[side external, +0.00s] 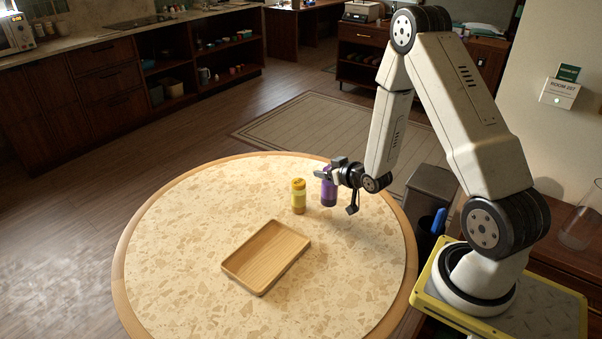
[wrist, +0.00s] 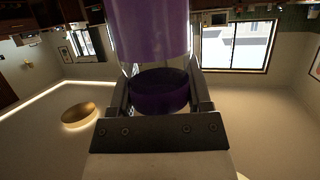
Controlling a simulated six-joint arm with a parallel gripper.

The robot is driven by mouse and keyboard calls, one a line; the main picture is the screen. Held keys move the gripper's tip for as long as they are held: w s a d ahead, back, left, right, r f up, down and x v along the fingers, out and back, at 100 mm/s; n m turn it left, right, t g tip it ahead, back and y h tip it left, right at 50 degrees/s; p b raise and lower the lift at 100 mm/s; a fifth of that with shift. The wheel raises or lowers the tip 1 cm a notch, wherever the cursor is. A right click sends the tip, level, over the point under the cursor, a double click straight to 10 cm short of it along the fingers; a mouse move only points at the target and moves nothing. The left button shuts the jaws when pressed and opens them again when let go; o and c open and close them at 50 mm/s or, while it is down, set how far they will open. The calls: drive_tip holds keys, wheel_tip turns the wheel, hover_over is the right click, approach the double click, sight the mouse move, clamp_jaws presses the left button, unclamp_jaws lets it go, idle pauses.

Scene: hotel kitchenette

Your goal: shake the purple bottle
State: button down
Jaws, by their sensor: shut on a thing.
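The purple bottle (side external: 329,192) is upright near the back right of the round table (side external: 190,262). My gripper (side external: 328,173) is shut on it near its top, reaching in from the right. I cannot tell whether its base touches the table or hangs just above it. In the wrist view the bottle's purple body (wrist: 150,30) and dark purple cap (wrist: 160,92) show between the two fingers of my gripper (wrist: 160,100). The bottle's far end is out of that view.
A yellow bottle (side external: 298,196) stands upright close to the left of the purple one. An empty wooden tray (side external: 250,277) lies in front of both. The table's left side is clear. A grey bin (side external: 432,185) stands beyond the table's right edge.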

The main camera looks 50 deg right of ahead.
drive_tip(key=shift+r, duration=0.2)
idle(0.5)
drive_tip(key=shift+r, duration=1.4)
drive_tip(key=shift+r, duration=0.1)
drive_tip(key=shift+r, duration=2.45)
drive_tip(key=shift+f, duration=2.6)
idle(0.3)
